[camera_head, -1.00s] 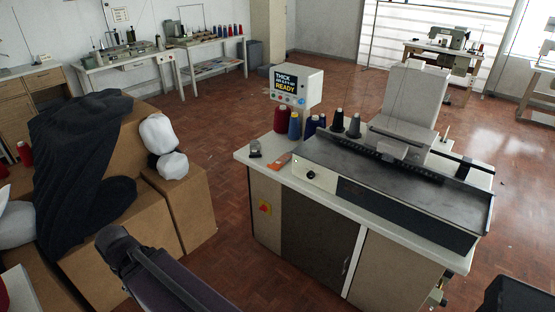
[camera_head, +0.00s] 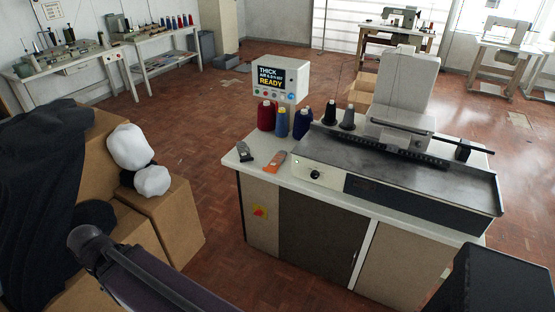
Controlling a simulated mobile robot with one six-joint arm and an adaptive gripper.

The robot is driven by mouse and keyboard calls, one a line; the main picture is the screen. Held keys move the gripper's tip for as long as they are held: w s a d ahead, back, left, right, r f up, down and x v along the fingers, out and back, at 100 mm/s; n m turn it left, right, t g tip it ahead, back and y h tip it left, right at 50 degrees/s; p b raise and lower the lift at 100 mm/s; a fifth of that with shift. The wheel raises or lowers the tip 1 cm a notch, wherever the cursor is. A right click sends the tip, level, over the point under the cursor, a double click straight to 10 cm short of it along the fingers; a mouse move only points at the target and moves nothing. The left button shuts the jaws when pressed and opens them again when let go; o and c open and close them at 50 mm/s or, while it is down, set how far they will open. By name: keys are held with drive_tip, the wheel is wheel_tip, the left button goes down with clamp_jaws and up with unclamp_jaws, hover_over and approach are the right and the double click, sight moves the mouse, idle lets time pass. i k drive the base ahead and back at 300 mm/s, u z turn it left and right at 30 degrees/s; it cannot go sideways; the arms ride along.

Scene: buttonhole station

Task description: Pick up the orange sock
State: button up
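No clear sock shape shows in the head view. A small flat orange item (camera_head: 276,161) lies on the white worktop (camera_head: 258,172) near its left corner, in front of the thread cones. It is too small to tell whether it is a sock. A small dark grey item (camera_head: 244,152) lies to its left. My gripper is not in view; a dark arm link of mine crosses the lower left, well apart from the worktop.
The worktop carries a long grey and black machine (camera_head: 400,170), thread cones (camera_head: 281,123) and a screen box (camera_head: 281,79) reading "READY".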

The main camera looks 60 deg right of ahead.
sight(279, 158)
drive_tip(key=z, duration=0.7)
drive_tip(key=i, duration=0.9)
drive_tip(key=z, duration=0.6)
